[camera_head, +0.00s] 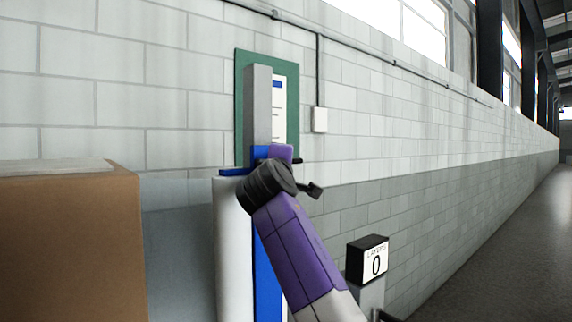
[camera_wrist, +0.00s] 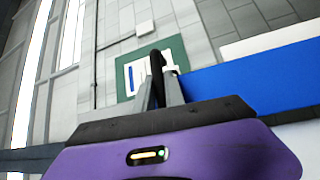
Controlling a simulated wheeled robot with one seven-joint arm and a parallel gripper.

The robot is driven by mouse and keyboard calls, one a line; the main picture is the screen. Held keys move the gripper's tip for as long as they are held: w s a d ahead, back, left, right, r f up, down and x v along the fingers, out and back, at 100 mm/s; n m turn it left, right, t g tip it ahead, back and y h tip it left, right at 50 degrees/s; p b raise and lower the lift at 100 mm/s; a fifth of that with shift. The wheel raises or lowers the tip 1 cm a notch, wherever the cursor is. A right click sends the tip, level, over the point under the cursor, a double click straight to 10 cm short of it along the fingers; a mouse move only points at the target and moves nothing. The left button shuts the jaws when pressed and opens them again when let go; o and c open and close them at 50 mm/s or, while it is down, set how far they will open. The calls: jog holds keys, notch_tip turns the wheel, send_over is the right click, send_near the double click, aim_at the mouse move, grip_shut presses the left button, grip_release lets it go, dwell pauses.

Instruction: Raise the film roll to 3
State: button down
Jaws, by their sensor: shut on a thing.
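The film roll (camera_head: 232,250) is a white upright cylinder, with its top just under a blue carriage plate (camera_head: 232,172). It stands beside a blue and grey mast (camera_head: 258,105). My gripper (camera_head: 291,160) is at the carriage's height, to the right of the mast; its fingertips are mostly hidden in the head view. In the wrist view my gripper (camera_wrist: 160,92) is shut on a dark handle (camera_wrist: 157,65). A blue bar (camera_wrist: 235,80) runs to the right of the fingers. The layer counter (camera_head: 374,261) reads 0.
A brown carton (camera_head: 70,240) stands at the left, with bluish see-through film (camera_head: 180,250) between it and the roll. A green board with a white sheet (camera_head: 291,105) hangs on the block wall behind the mast. Open floor (camera_head: 500,260) lies to the right.

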jog(key=shift+r, duration=0.4)
jog(key=c, duration=1.5)
grip_release()
jog(key=shift+o, duration=0.5)
jog(key=shift+f, duration=0.1)
jog(key=shift+s+a+f+b, duration=0.15)
jog(key=shift+s+f+b, duration=0.15)
jog(key=shift+s, duration=0.2)
jog(key=s+a+b, duration=0.1)
jog(key=s+b, duration=0.1)
jog(key=s, duration=0.4)
jog(key=shift+s+f+b, duration=0.2)
jog(key=shift+s+b, duration=0.1)
